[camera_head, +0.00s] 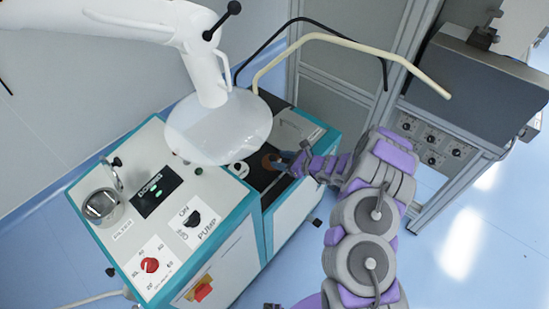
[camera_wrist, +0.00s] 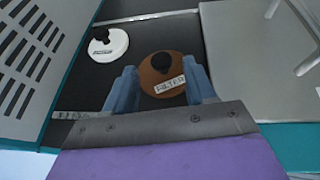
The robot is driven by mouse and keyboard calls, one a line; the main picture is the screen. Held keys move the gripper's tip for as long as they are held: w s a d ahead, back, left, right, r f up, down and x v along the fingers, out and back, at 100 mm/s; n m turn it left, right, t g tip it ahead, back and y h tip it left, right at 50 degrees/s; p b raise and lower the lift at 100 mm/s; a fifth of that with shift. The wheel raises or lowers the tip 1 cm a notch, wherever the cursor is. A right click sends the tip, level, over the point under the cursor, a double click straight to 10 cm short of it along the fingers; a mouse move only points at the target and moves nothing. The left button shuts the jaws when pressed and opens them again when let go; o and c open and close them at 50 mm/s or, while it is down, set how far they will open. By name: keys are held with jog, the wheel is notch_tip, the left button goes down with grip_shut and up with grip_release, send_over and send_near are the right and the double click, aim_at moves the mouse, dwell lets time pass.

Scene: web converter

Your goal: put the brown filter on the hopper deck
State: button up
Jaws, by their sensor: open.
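The brown filter (camera_wrist: 163,76) is a round disc with a black knob and a "FILTER" label. It lies on a dark surface (camera_wrist: 130,60) in the wrist view. My gripper (camera_wrist: 160,68) is open, with one blue finger on each side of the disc. I cannot tell whether the fingers touch it. In the head view my gripper (camera_head: 283,161) is over the dark recess of the machine, by the brown filter (camera_head: 269,161), which is partly hidden. I cannot tell for sure which surface is the hopper deck.
A white disc with a black knob (camera_wrist: 108,45) lies left of the filter. A white arm with a clear dome (camera_head: 218,128) hangs over the machine. The pump panel (camera_head: 150,220) is at the left, and a grey cabinet (camera_head: 480,85) at the right.

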jog(key=v, duration=0.2)
jog(key=p+v, duration=0.1)
jog(key=v, duration=0.3)
jog(key=shift+s+r, duration=0.15)
jog(key=shift+r, duration=0.2)
jog(key=shift+s+d+r+p, duration=0.25)
jog(key=shift+s+d+p, duration=0.05)
jog(key=shift+s+d, duration=0.3)
jog(key=shift+d, duration=0.45)
jog(key=shift+a, duration=0.25)
